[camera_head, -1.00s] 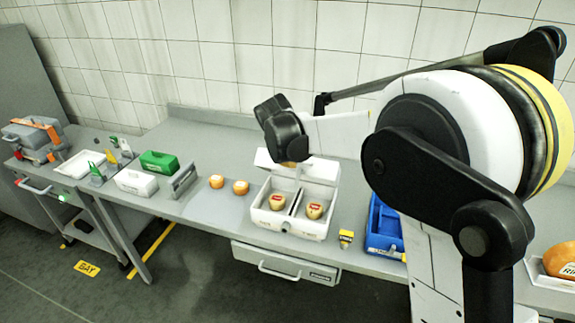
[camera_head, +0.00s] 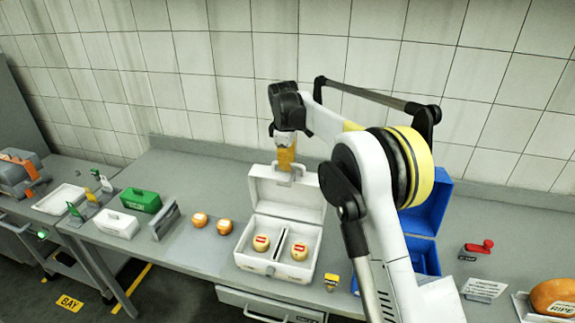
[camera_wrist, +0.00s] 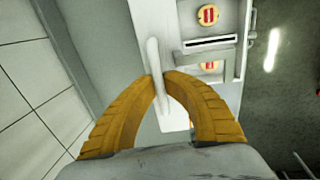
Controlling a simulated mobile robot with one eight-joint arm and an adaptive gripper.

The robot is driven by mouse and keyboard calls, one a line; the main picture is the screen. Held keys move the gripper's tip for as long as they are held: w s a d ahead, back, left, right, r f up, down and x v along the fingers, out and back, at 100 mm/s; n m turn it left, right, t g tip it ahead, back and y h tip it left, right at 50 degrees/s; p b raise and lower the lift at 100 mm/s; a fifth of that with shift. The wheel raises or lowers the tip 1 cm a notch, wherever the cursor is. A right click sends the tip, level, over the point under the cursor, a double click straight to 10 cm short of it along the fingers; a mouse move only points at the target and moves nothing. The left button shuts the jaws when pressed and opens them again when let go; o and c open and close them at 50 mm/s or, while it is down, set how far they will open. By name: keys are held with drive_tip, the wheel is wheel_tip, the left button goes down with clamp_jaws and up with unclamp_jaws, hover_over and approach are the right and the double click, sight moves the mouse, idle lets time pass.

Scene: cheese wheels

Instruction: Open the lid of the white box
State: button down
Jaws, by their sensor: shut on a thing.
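The white box (camera_head: 274,262) stands on the grey bench with its lid (camera_head: 300,196) raised about upright at the back. Two yellow cheese wheels (camera_head: 261,243) with red labels sit inside, one on each side of a divider (camera_head: 281,244). My gripper (camera_head: 286,166) is above the lid, its yellow fingers shut on the lid's handle (camera_head: 297,170). In the wrist view my gripper (camera_wrist: 160,80) closes around the white handle (camera_wrist: 153,58), and the lid, divider and cheeses show beyond it. The fingers partly hide the handle.
Two orange wheels (camera_head: 212,222) lie left of the box, with a green caddy (camera_head: 141,200) and a white caddy (camera_head: 116,224) farther left. The tiled wall is behind.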

drive_tip(key=shift+w, duration=0.1)
idle(0.3)
drive_tip(key=c, duration=1.5)
unclamp_jaws()
drive_tip(key=shift+o, duration=0.2)
drive_tip(key=shift+r, duration=0.15)
wheel_tip(320, 180, up, 12)
drive_tip(key=s, duration=0.2)
drive_tip(key=shift+a, duration=0.3)
